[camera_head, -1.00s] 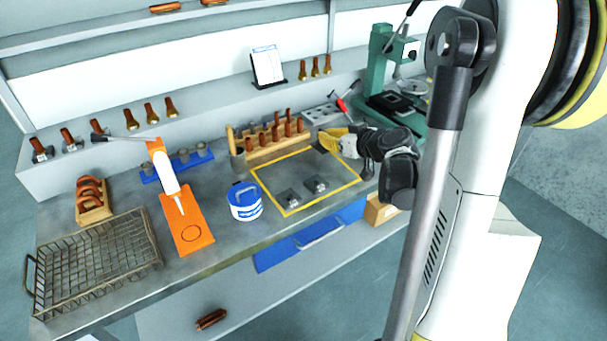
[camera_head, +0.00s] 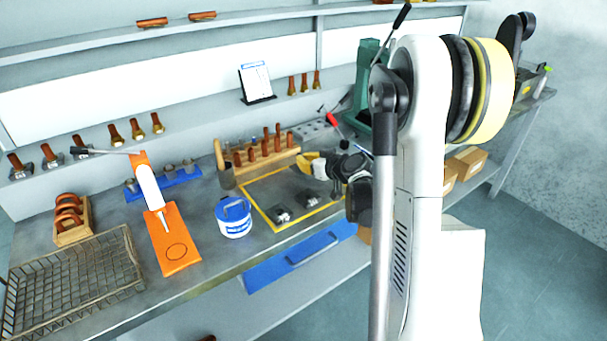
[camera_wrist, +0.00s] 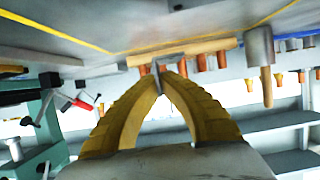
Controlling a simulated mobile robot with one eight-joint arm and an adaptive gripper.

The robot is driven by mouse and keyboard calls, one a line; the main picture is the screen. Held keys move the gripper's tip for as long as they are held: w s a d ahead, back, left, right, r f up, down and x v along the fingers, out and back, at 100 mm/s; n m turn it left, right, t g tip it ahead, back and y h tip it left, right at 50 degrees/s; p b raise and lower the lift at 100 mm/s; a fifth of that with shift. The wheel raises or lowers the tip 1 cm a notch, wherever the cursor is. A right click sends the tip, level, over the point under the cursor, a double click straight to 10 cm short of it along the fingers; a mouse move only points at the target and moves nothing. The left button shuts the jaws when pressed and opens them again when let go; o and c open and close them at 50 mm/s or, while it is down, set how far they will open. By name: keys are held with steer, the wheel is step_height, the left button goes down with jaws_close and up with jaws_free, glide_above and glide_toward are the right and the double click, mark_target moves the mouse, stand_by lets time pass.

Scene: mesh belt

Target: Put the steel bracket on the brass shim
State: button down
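My gripper (camera_head: 322,165) has yellow fingers and is low over the yellow-outlined area at the bench's back right, pointing left. In the wrist view its fingertips (camera_wrist: 159,74) come close together around a thin grey sliver; I cannot tell whether this is a held part or the finger pads. Two small grey metal pieces with dark tops lie apart inside the yellow outline, one at the left (camera_head: 281,214) and one at the right (camera_head: 311,198). I cannot tell whether either is the steel bracket. No brass-coloured shim can be made out.
A blue-and-white tub (camera_head: 234,218) stands left of the outlined area. A wooden rack (camera_head: 262,160) with copper-coloured pegs stands behind it. An orange board (camera_head: 174,246) and a wire basket (camera_head: 75,285) are farther left. A green machine (camera_head: 366,75) stands at the back right.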

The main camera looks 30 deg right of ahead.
step_height(320, 180, down, 4)
steer(key=shift+f+b, duration=0.1)
steer(key=shift+b, duration=0.9)
steer(key=shift+r, duration=0.2)
steer(key=c, duration=2.1)
jaws_free()
steer(key=shift+f, duration=0.2)
steer(key=o, duration=0.5)
